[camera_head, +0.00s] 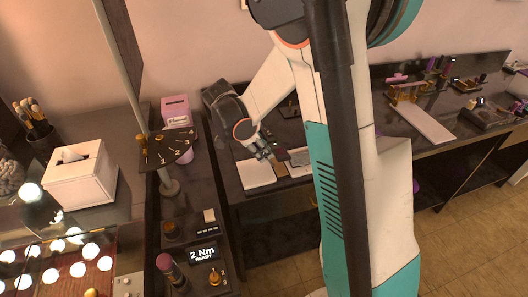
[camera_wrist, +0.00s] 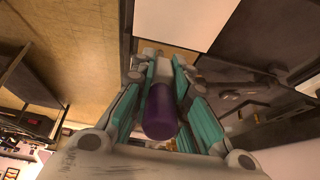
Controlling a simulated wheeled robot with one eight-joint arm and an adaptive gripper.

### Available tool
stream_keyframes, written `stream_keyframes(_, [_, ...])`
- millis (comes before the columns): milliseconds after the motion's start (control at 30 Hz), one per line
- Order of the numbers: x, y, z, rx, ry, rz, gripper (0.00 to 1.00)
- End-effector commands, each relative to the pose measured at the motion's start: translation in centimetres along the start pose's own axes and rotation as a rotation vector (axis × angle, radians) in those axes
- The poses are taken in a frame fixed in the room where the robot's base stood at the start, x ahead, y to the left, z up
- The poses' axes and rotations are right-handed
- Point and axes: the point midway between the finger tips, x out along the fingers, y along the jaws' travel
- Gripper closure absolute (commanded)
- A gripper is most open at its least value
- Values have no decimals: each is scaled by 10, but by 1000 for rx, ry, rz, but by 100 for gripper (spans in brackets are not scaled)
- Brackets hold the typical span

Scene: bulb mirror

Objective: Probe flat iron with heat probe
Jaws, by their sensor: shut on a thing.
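My gripper (camera_head: 268,152) is low over the dark bench in the middle of the head view, above small items there. In the wrist view my gripper (camera_wrist: 166,62) has its teal fingers closed on the heat probe (camera_wrist: 161,112), a cylinder with a dark purple end and a paler section beyond it. The purple end points toward the wrist camera; the probe's far tip is hard to make out. In the head view the probe is too small to tell apart from the fingers. I cannot pick out the flat iron with certainty in either view.
A gold stand with a pale board (camera_head: 423,123) is at right.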

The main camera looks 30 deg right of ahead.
Motion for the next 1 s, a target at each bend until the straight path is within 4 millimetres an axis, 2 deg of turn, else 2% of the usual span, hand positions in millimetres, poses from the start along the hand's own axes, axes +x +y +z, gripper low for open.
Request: stream_keyframes(1000, [-74, 0, 0, 0, 0, 0, 100])
